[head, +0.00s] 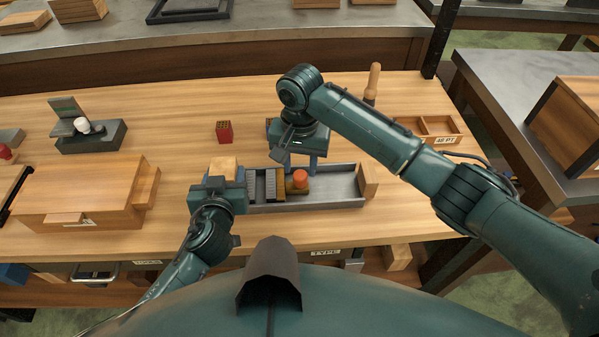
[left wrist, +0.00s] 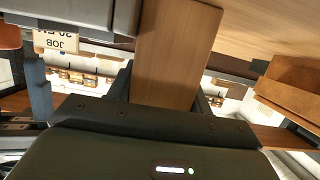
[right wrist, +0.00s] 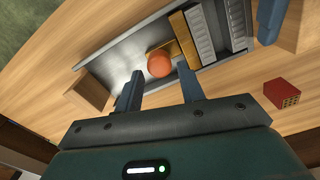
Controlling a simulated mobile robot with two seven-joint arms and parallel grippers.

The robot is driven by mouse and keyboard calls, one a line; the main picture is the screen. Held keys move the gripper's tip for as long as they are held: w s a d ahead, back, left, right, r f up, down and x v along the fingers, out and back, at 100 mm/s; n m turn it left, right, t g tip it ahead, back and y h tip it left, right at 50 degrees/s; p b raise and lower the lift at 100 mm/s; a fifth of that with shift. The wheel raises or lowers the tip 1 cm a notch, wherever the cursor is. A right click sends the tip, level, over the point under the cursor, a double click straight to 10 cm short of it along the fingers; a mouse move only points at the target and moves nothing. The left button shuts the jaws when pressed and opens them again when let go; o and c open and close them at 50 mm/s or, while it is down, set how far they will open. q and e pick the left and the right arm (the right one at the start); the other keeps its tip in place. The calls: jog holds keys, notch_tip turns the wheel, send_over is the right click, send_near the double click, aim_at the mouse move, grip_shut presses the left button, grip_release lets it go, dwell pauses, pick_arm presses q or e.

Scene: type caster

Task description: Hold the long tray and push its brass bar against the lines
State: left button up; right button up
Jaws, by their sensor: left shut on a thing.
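The long grey steel tray (head: 335,188) lies on the bench, with a wooden block at each end. My left gripper (head: 217,183) is shut on the left wooden end block (head: 224,166); this block fills the jaws in the left wrist view (left wrist: 175,55). The brass bar (head: 280,186) stands across the tray with an orange-red knob (head: 300,178). Grey lines of type (head: 258,186) stand left of the bar. My right gripper (right wrist: 160,78) is open above the tray, its fingers apart on either side of the knob (right wrist: 159,64); I cannot tell if they touch it.
A small dark red block (head: 224,132) stands behind the tray. A wooden case (head: 80,192) and a grey device with a white knob (head: 88,133) are at left. A divided wooden box (head: 430,128) and an upright wooden handle (head: 373,82) are at back right. The tray's right part is empty.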

aim_at(299, 174)
pick_arm(q)
jog(key=shift+d, duration=0.1)
pick_arm(e)
notch_tip(299, 174, up, 8)
jog(key=shift+f, duration=0.1)
dwell(0.6)
pick_arm(q)
jog(key=o, duration=1.1)
jog(key=shift+c, duration=0.2)
